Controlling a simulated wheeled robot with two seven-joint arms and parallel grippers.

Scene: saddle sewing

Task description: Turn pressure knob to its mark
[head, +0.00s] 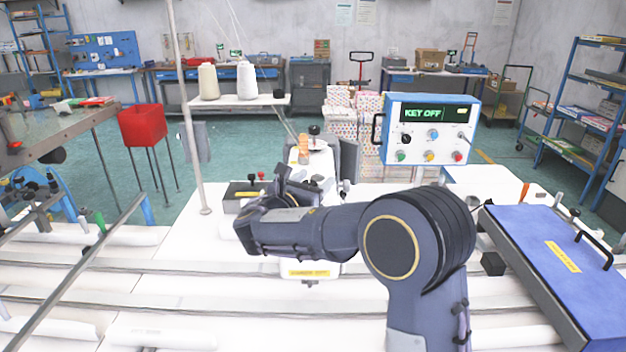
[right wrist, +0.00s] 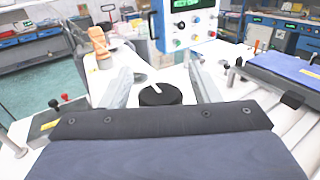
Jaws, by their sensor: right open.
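The pressure knob (right wrist: 160,94) is a round black knob with a white pointer line, on a white machine surface in the right wrist view. The pointer tilts toward the upper left. My right gripper (right wrist: 160,84) is open, one pale finger on each side of the knob, with gaps visible. I cannot tell whether the fingertips are level with it. In the head view my right gripper (head: 290,184) is over the white sewing machine, and my arm hides the knob. I cannot make out the knob's target mark. My left gripper is not in view.
A control box (head: 432,105) reading "KEY OFF" stands behind at the right. An orange part (head: 303,150) stands on the machine. Thread cones (head: 246,80) sit on a stand behind. A blue lidded case (head: 553,262) lies at the right. A small black box (head: 240,194) is left of my gripper.

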